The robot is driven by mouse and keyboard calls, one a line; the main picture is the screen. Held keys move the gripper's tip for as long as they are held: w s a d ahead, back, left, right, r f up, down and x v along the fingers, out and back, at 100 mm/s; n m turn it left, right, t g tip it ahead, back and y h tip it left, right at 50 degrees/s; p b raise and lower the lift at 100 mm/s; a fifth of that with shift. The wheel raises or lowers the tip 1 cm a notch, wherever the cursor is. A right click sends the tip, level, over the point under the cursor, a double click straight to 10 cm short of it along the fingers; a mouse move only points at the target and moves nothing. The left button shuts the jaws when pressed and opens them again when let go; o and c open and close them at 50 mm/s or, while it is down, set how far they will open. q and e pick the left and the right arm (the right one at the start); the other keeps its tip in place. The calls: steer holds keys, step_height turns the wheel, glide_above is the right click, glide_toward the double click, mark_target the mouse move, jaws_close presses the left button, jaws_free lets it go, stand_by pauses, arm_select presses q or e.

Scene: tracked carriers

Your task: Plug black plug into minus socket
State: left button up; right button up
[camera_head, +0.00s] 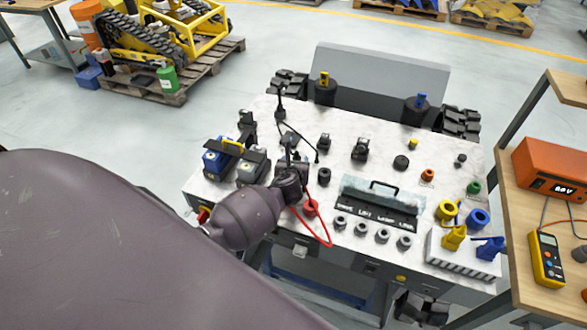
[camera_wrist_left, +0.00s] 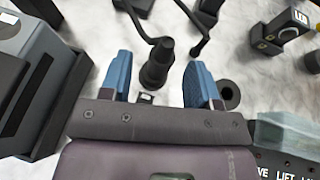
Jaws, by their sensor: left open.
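My left gripper (camera_head: 291,166) is over the white panel, left of its middle. In the left wrist view its two blue-tipped fingers (camera_wrist_left: 159,78) are open. The black plug (camera_wrist_left: 156,66) stands upright in the space between the fingers, with a gap on each side. A black ring-shaped socket (camera_wrist_left: 229,94), likely the minus socket, is just right of the right finger; its label cannot be read. It also shows in the head view (camera_head: 324,176). In the head view the gripper mostly hides the plug. My right gripper is not in view.
Battery-like blocks (camera_head: 217,160) stand left. A handled label block (camera_head: 378,208) and several small sockets are to the right. A thin black cable (camera_head: 300,133) arches behind the gripper.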

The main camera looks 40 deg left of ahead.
arm_select(q)
steer(key=v, duration=0.8)
steer(key=shift+r+p, duration=0.2)
steer(key=shift+p, duration=0.2)
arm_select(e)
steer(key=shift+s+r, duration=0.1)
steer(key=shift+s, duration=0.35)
arm_select(q)
steer(key=shift+d, duration=0.1)
